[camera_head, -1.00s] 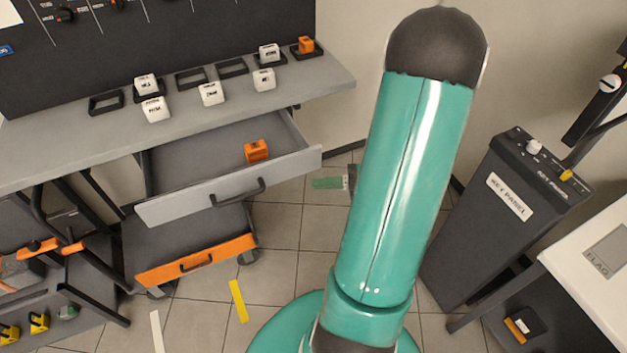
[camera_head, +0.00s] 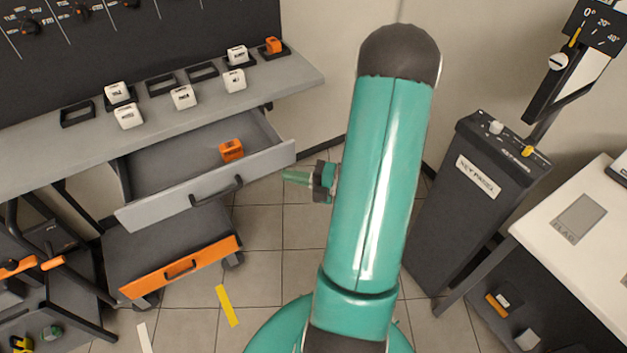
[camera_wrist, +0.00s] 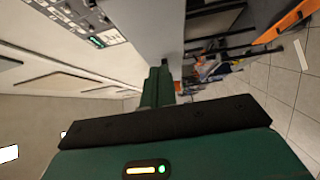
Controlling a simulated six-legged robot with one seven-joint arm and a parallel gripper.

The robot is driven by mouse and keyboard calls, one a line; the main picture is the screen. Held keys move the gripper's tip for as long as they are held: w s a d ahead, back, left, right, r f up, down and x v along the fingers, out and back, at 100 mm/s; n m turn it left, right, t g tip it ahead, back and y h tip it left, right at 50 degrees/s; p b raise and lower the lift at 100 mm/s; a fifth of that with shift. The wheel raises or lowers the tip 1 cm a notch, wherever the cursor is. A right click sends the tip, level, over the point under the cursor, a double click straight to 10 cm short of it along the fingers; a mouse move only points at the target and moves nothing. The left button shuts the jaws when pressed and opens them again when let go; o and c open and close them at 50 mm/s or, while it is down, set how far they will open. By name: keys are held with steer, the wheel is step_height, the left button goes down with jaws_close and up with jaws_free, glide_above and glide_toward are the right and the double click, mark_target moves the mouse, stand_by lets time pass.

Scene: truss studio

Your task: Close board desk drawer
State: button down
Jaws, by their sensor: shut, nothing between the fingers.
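The board desk drawer (camera_head: 160,208) is the grey drawer under the desk top, pulled out, with a black bar handle (camera_head: 216,191) on its front. An orange block (camera_head: 231,149) lies inside it. My gripper (camera_head: 288,176) is just right of the drawer front's right end, seen partly past my arm; whether it touches the drawer I cannot tell. In the wrist view its green fingers (camera_wrist: 158,84) are together and empty, pointing towards the grey desk.
The desk top (camera_head: 300,87) carries several white blocks and dark frames. A dark key panel stand (camera_head: 465,200) and a white table (camera_head: 590,225) stand on the right. Tiled floor between is mostly clear.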

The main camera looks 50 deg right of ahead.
mark_target(256, 132)
steer(key=shift+w+d, duration=0.25)
steer(key=shift+w, duration=0.85)
steer(key=shift+w+d, duration=0.2)
steer(key=shift+w, duration=0.85)
steer(key=w+d, duration=0.1)
steer(key=w, duration=0.4)
steer(key=w+d, duration=0.2)
steer(key=w, duration=0.4)
steer(key=w+d, duration=0.2)
steer(key=w, duration=0.3)
steer(key=shift+w+d, duration=0.15)
steer(key=shift+w, duration=0.15)
steer(key=shift+w+d+r, duration=0.15)
steer(key=shift+w, duration=0.25)
